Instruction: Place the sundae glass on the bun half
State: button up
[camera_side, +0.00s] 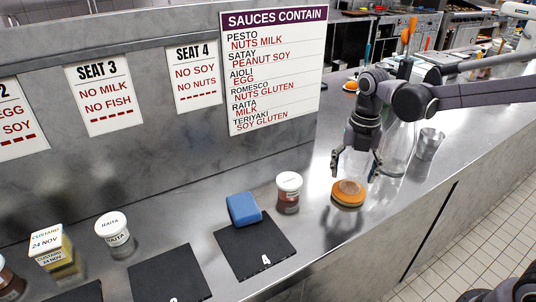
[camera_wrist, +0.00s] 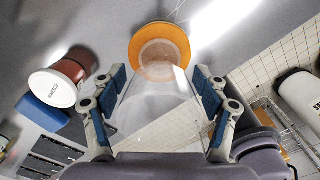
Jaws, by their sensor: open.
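The bun half (camera_side: 348,192) is a round orange-brown piece lying on the steel counter, right of a lidded jar. It also shows at the top of the wrist view (camera_wrist: 178,38). My gripper (camera_side: 355,170) points down just above it, fingers spread. In the wrist view the two fingers (camera_wrist: 160,98) stand apart on either side of a clear, tapering glass shape, which looks like the sundae glass (camera_wrist: 152,108). Its narrow end lines up with the bun half. Its outline is too faint in the side view to tell whether it rests on the bun half or touches a finger.
A clear vessel (camera_side: 398,150) stands just right of my gripper, with a grey tumbler (camera_side: 430,143) beyond it. The lidded jar (camera_side: 289,193), blue sponge (camera_side: 243,208) and black mat (camera_side: 255,248) lie left. The counter's front edge drops to a tiled floor.

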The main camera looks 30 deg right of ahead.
notch_tip(320, 180, up, 12)
jog(key=s+f+m+t, duration=0.3)
jog(key=s+f+m, duration=0.1)
jog(key=m, duration=0.9)
jog(key=s+f+m+t, duration=0.4)
jog(key=s+f+m, duration=0.1)
jog(key=m, duration=0.9)
jog(key=shift+s, duration=0.85)
